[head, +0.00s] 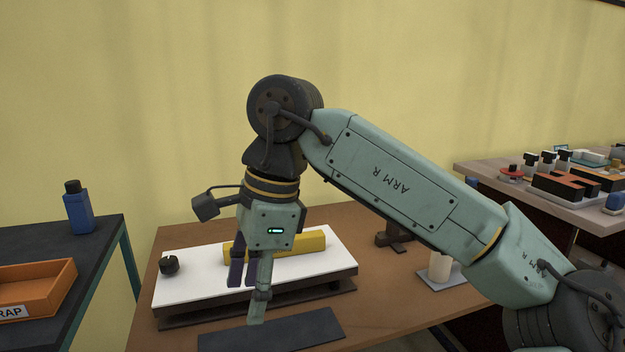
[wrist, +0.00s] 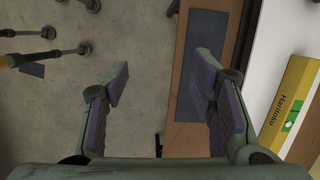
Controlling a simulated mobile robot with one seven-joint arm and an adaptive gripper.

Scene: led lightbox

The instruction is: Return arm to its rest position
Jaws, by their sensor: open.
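My gripper (head: 246,295) hangs pointing down over the front part of the brown table, in front of the white lightbox (head: 200,287). In the wrist view its fingers (wrist: 163,95) are spread apart with nothing between them. The yellow box (head: 313,241) lies on the lightbox behind the gripper, partly hidden by it in the head view. It also shows at the right edge of the wrist view (wrist: 292,98), apart from the fingers. A dark flat mat (head: 300,328) lies on the table in front of the lightbox, below the fingers.
A black knob (head: 169,265) sits on the lightbox's left end. A dark side table at left holds a blue bottle (head: 78,212) and an orange scrap tray (head: 38,288). A white cylinder (head: 440,266) and a dark stand (head: 394,236) are at the right, near my arm. Another bench (head: 500,178) stands behind.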

